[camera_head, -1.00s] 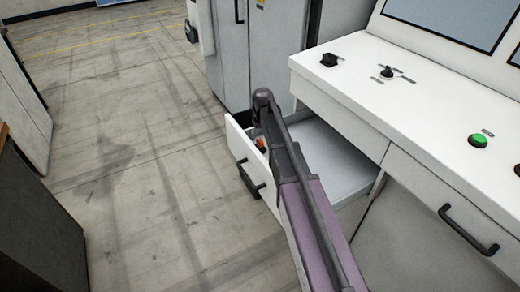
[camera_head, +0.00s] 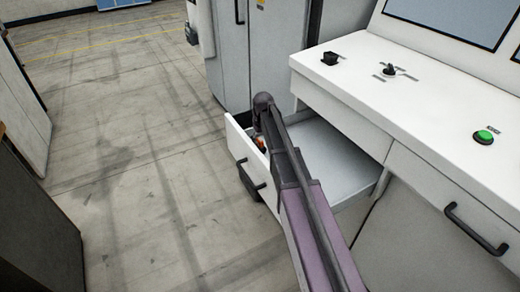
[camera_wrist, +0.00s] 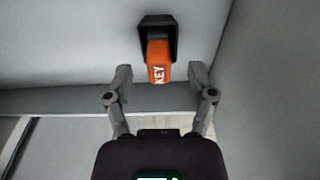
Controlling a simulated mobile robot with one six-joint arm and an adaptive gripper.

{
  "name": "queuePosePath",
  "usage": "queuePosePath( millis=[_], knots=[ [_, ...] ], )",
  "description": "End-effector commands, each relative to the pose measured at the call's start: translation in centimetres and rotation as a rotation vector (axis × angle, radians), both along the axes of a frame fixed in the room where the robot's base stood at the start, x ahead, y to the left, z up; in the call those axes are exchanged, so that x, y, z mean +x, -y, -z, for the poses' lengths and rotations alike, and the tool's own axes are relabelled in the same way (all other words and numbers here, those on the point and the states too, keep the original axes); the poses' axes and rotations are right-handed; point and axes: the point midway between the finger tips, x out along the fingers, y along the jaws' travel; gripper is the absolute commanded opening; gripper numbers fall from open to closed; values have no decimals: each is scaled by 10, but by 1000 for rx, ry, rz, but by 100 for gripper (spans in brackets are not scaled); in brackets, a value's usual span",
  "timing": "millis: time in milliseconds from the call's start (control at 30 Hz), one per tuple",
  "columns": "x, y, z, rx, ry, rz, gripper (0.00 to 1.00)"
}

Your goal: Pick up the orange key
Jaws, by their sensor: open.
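The orange key (camera_wrist: 160,62), marked "KEY", sits with its far end in a black holder (camera_wrist: 157,24) inside the open drawer (camera_wrist: 75,40). In the wrist view my gripper (camera_wrist: 159,73) is open, with one finger on each side of the key's near end. I see gaps between the fingers and the key. In the head view only a small orange bit of the key (camera_head: 260,144) shows beside my arm, which hides most of it and the gripper's fingers. The drawer also shows in the head view (camera_head: 335,165), pulled out from the white console.
The console top (camera_head: 350,80) carries a black switch, a selector knob and a green button (camera_head: 484,137). A closed drawer has a black handle (camera_head: 474,228). A grey cabinet (camera_head: 270,50) stands behind. The floor at left is clear.

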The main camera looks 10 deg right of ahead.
Motion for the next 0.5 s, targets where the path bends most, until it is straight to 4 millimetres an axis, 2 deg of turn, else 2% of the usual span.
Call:
queuePosePath(
  millis=[33,200,500],
  knots=[
    [1,1,8,0,0,0,71],
    [2,0,20,0,0,0,71],
    [3,0,26,0,0,0,71]
  ],
)
